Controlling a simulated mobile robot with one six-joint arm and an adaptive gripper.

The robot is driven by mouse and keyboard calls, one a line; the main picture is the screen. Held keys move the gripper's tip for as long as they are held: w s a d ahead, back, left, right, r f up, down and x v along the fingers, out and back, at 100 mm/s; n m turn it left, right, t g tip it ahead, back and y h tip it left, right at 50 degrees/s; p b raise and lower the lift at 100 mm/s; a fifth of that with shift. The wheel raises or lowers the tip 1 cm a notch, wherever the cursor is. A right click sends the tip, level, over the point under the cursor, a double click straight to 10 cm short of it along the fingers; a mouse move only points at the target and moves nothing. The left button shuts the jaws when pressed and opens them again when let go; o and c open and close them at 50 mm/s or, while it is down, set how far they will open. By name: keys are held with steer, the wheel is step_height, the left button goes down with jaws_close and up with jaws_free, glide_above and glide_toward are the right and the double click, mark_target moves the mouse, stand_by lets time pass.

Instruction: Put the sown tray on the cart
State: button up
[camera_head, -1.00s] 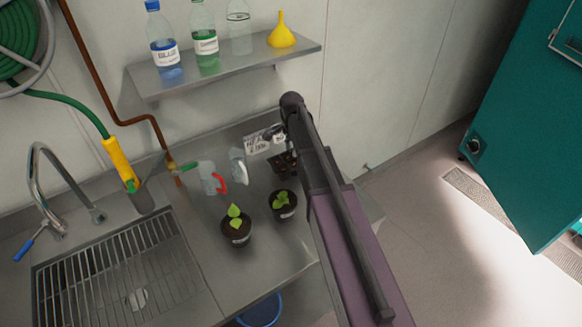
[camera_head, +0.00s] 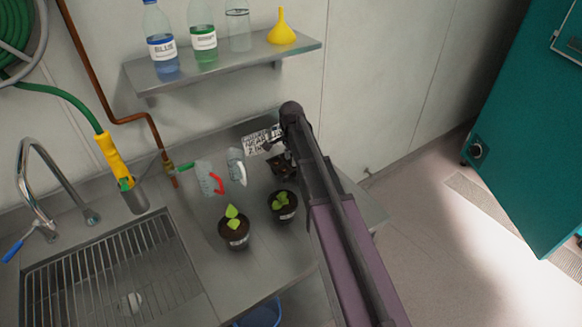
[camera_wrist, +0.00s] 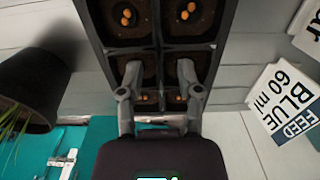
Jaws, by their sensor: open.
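The sown tray is a dark tray of square cells with soil and orange seeds. In the wrist view the tray (camera_wrist: 158,47) runs from the top edge down to between my fingers. In the head view only a small dark part of the tray (camera_head: 281,166) shows on the counter, the rest hidden behind my arm. My gripper (camera_wrist: 157,75) is open, with its two fingers apart over the tray's near cells. I cannot tell whether they touch it. In the head view my gripper (camera_head: 272,146) is at the tray. I cannot make out the cart.
Two potted seedlings (camera_head: 233,229) (camera_head: 284,206) stand close to the tray on the counter (camera_head: 255,262). Two jugs (camera_head: 210,177) (camera_head: 236,164) and a printed card (camera_head: 260,141) are beside it. The sink (camera_head: 110,270) lies left; a teal chamber (camera_head: 530,130) stands right across open floor.

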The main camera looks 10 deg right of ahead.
steer(key=shift+c, duration=0.2)
jaws_close()
steer(key=shift+r, duration=0.15)
step_height(320, 180, up, 10)
steer(key=p, duration=1)
stand_by(0.8)
